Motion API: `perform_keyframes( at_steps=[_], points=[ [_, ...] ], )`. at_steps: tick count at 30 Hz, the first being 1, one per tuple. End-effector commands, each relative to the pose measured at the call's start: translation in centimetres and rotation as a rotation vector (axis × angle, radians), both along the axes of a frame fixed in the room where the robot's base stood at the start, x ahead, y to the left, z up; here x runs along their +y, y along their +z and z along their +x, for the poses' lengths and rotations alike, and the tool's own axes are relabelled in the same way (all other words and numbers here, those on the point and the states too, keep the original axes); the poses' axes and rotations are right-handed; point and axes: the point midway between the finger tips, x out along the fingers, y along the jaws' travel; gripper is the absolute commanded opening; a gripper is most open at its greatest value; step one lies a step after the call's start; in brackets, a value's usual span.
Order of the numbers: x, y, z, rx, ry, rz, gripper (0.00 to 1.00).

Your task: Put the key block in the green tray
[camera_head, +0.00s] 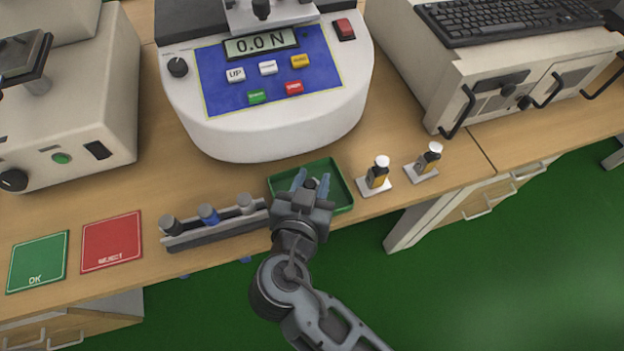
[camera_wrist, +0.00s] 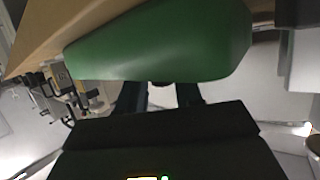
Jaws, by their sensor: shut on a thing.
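The green tray (camera_head: 341,172) lies on the bench in front of the force tester; its green wall fills the upper part of the wrist view (camera_wrist: 160,45). My gripper (camera_head: 311,182) is over the tray, its two bluish fingers reaching in over the tray's left and middle part. It is shut on a small dark piece between the fingers, which I take as the key block (camera_head: 311,183). Most of this piece is hidden by the fingers and gripper body. I cannot tell whether it touches the tray floor. In the wrist view the fingers (camera_wrist: 160,94) reach to the tray's edge.
A grey rack (camera_head: 225,229) with black, blue and grey-topped pieces stands left of the tray. The force tester (camera_head: 270,130) is close behind. Green OK (camera_head: 38,260) and red REJECT (camera_head: 111,241) mats lie left.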

Motion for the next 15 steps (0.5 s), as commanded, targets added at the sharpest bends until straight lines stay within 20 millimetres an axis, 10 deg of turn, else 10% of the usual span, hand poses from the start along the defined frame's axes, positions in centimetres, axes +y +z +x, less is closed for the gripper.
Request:
perform_keyframes(
  at_steps=[7, 8, 15],
  points=[
    [-0.02, -0.33, 0.0, -0.001, 0.0, 0.0, 0.01],
    [-0.02, -0.19, -0.01, 0.0, 0.0, 0.0, 0.38],
    [-0.02, -0.16, -0.01, 0.0, 0.0, -0.001, 0.6]
  ],
)
